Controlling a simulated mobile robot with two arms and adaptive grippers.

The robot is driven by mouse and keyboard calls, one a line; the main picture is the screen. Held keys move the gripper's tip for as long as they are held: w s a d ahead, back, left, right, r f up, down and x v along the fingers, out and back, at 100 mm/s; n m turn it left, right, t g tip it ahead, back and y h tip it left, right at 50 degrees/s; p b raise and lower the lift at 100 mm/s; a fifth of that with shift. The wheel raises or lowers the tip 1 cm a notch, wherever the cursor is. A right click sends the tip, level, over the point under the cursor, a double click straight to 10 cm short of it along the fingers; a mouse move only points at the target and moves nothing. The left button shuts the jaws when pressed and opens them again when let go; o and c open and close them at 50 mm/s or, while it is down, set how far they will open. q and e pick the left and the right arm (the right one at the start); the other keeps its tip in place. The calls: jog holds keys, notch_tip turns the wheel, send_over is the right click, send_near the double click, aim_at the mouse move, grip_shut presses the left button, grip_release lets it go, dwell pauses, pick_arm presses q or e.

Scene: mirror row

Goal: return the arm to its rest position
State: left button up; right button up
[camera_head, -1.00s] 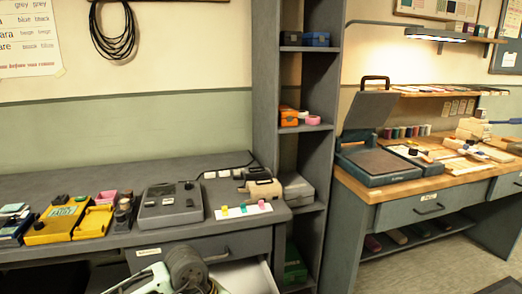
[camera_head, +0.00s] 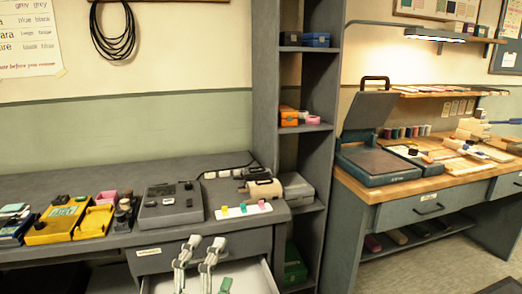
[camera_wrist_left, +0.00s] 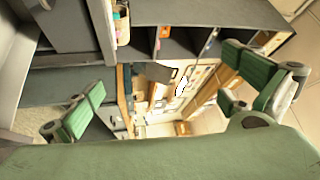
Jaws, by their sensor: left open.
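My left gripper (camera_head: 204,242) is at the bottom centre of the head view. Its two pale, jointed fingers point up and stand apart, with nothing visible between them. It is in front of the left desk's drawer front (camera_head: 165,255), over the open drawer (camera_head: 262,280). In the left wrist view, the gripper (camera_wrist_left: 165,90) shows green finger pads wide apart, with no object held. The rest of the left arm is out of the head view's frame. My right gripper is in neither view.
The left desk (camera_head: 95,180) carries a grey device (camera_head: 170,206), a yellow case (camera_head: 60,222) and a white card (camera_head: 243,210) with coloured tabs. A tall grey shelf (camera_head: 265,100) stands right of it. A wooden-topped bench (camera_head: 400,188) is further right.

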pick_arm(q)
jog(key=s+a+f+n+g+y, duration=0.3)
jog(key=a+f+n+g+y, duration=0.15)
jog(key=a+f+n, duration=0.5)
jog(key=s+a+f+n+g, duration=0.2)
jog(key=s+f+n+g, duration=0.8)
jog(key=s+f, duration=1.2)
jog(key=s+f+m+g, duration=0.1)
jog(key=s+f+g, duration=0.1)
jog(key=f, duration=1)
jog(key=s+f+m+g, duration=0.1)
jog(key=s+f, duration=0.2)
jog(key=f, duration=1)
jog(key=s+a+r+g+p, duration=0.1)
jog(key=s+a+p, duration=0.2)
jog(key=s+p, duration=1.2)
jog(key=shift+s+r+y+p, duration=0.15)
jog(key=shift+s+y+p, duration=0.2)
jog(key=shift+s+p, duration=0.05)
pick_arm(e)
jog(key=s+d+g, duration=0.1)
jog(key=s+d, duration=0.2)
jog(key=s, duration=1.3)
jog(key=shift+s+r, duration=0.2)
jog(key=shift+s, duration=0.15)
pick_arm(q)
jog(key=shift+a+m, duration=0.1)
jog(key=shift+m, duration=0.15)
